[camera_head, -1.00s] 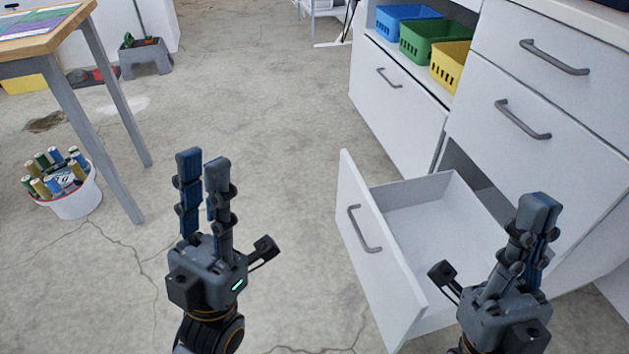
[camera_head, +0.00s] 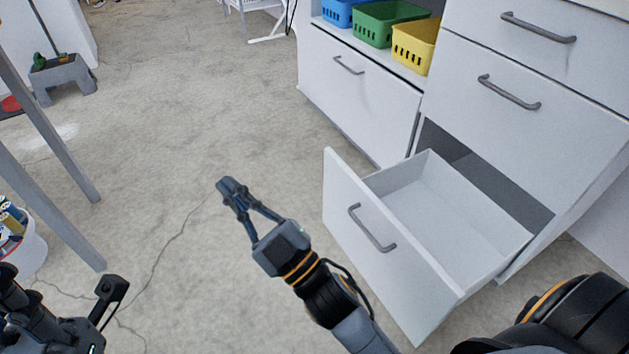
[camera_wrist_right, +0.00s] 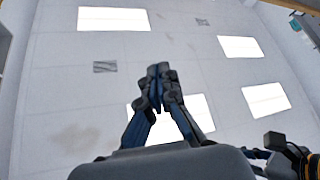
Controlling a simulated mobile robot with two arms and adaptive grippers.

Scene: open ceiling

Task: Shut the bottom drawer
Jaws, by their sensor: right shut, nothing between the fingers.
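The bottom drawer (camera_head: 400,250) is white with a grey bar handle (camera_head: 371,227). It stands pulled well out of the cabinet, and its inside looks empty. My right gripper (camera_head: 228,186) is shut and empty, left of the drawer front and apart from it, with its forearm passing in front of the drawer's lower left. Its fingertips also meet in the right wrist view (camera_wrist_right: 159,72). My left gripper (camera_head: 12,290) is at the lower left edge, partly cut off, far from the drawer; I cannot tell how its fingers stand.
The closed drawers above (camera_head: 545,110) and the neighbouring closed drawer (camera_head: 350,95) flank the open one. Blue, green (camera_head: 385,25) and yellow bins sit on a shelf. Table legs (camera_head: 50,190) and a white bucket (camera_head: 30,255) stand at left. The floor between is clear.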

